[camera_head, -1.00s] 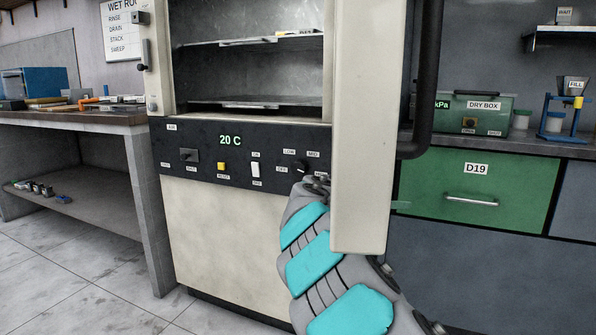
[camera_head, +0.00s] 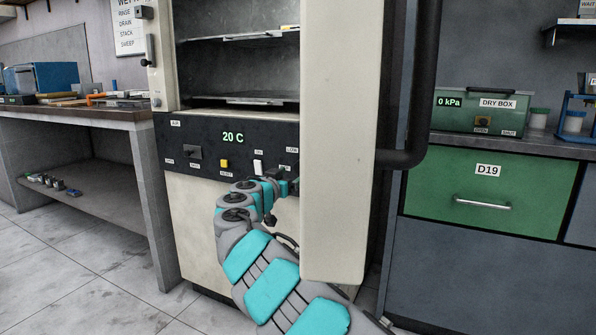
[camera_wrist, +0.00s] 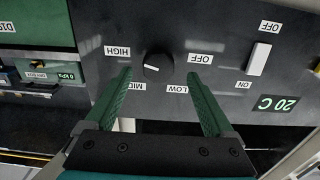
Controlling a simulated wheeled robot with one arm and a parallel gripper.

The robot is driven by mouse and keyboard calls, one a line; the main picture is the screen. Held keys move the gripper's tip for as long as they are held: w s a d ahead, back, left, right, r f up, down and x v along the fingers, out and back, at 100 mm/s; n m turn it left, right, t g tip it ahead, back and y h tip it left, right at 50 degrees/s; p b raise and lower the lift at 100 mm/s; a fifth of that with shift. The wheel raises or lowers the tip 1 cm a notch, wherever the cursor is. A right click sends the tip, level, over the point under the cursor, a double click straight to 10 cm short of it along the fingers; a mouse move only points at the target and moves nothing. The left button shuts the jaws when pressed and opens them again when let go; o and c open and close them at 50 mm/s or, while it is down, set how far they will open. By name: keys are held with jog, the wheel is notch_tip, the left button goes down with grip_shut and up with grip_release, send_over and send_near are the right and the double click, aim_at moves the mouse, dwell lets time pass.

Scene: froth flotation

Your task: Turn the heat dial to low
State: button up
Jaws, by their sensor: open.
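The heat dial (camera_wrist: 158,67) is a round black knob on the dark control panel. In the wrist view, which is upside down, labels HIGH, MID, LOW and OFF surround it. Its white mark points left in that view, toward the HIGH and MID side, away from LOW (camera_wrist: 177,89). My gripper (camera_wrist: 160,75) is open, with its green fingers on either side of the dial in the picture. I cannot tell whether they touch it. In the head view my arm reaches up to the panel (camera_head: 215,138), and the dial is hidden there.
The open cabinet door (camera_head: 338,150) stands close to the right of my arm. A white switch (camera_wrist: 259,58) and the 20 C display (camera_wrist: 277,103) share the panel. A yellow button (camera_head: 225,163) lies left of my arm. A green drawer (camera_head: 488,190) is farther right.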

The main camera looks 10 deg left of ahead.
jog(key=shift+x, duration=1.75)
jog(key=shift+d, duration=0.1)
jog(key=shift+s, duration=0.1)
jog(key=shift+c, duration=0.3)
jog(key=c, duration=1.3)
